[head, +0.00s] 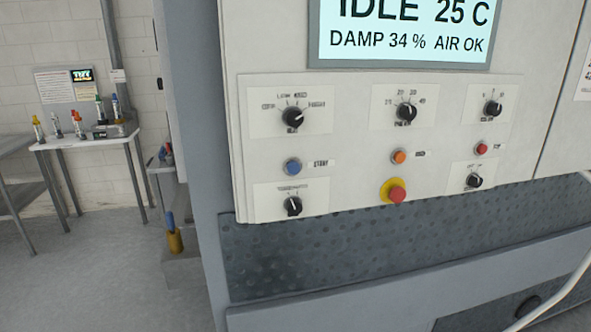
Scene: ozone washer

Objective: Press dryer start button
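The dryer's control panel (345,145) fills the middle and right of the head view. A blue round button (292,167) sits at its left side, with a small label beside it that seems to read START. An orange button (399,157) is in the middle and a small red button (481,149) at the right. A red mushroom button on a yellow base (396,192) is below the orange one. The display (405,35) above reads IDLE 25 C, DAMP 34 %, AIR OK. My gripper is not in view.
Several black knobs sit around the buttons, one above (292,117) and one below (293,206) the blue button. A dark dimpled plate (400,235) lies under the panel. At left, a white table (90,141) holds small bottle-like items. Grey floor (100,270) is open there.

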